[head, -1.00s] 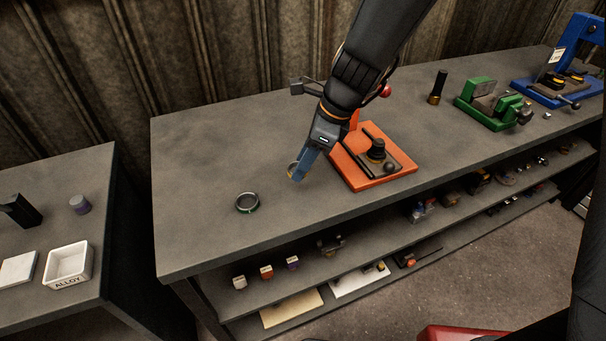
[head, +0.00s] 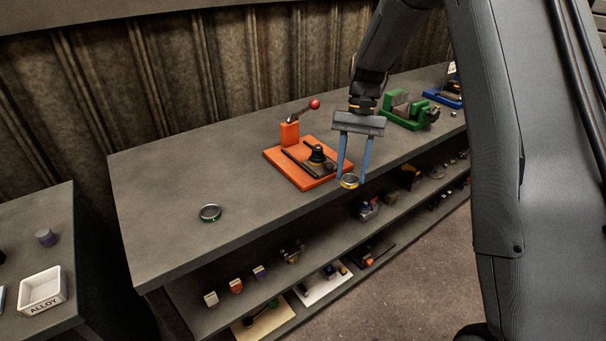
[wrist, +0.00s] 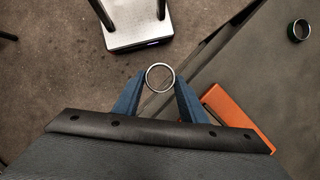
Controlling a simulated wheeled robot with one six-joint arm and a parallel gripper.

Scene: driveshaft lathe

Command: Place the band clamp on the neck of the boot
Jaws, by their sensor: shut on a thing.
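The wrist view shows the clamp (wrist: 160,64) as a round ring between the two blue fingertips. The boot (head: 316,157), a dark stepped cone with a narrow top, sits on the orange fixture (head: 317,183), left of the clamp in the head view. In the wrist view only an orange corner of the fixture (wrist: 225,106) shows; the boot is hidden there.
A dark ring with a green edge (head: 210,213) lies on the bench at left. The orange post carries a lever with a red knob (head: 314,104). A green vise (head: 407,110) stands further right. The bench between the ring and the fixture is clear.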

